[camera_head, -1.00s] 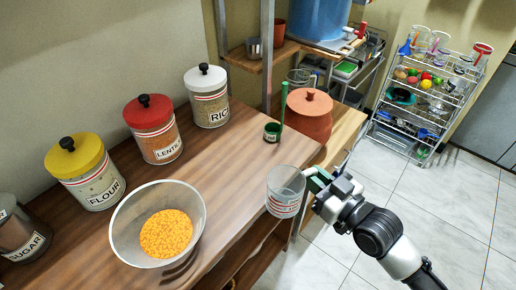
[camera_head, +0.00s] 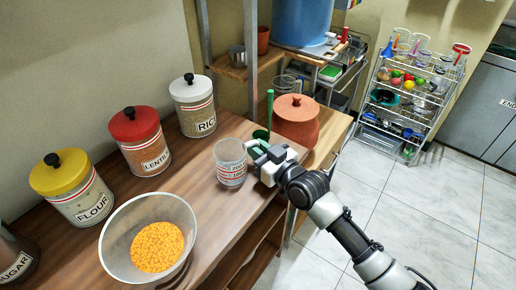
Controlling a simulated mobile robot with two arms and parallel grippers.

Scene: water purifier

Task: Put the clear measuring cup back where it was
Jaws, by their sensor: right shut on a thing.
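The clear measuring cup (camera_head: 230,162) has red markings and is upright over the right part of the wooden counter, in front of the RICE jar. My right gripper (camera_head: 254,156) comes in from the right and is shut on the cup's right side, where its handle is mostly hidden by the fingers. I cannot tell whether the cup's base touches the counter. My left gripper is not in view.
A bowl of orange lentils (camera_head: 150,240) stands at the front left. FLOUR (camera_head: 75,190), LENTIL (camera_head: 140,140) and RICE (camera_head: 194,105) jars line the wall. A terracotta pot (camera_head: 296,122) and a green ladle (camera_head: 269,110) stand behind my gripper. Bare counter lies between bowl and cup.

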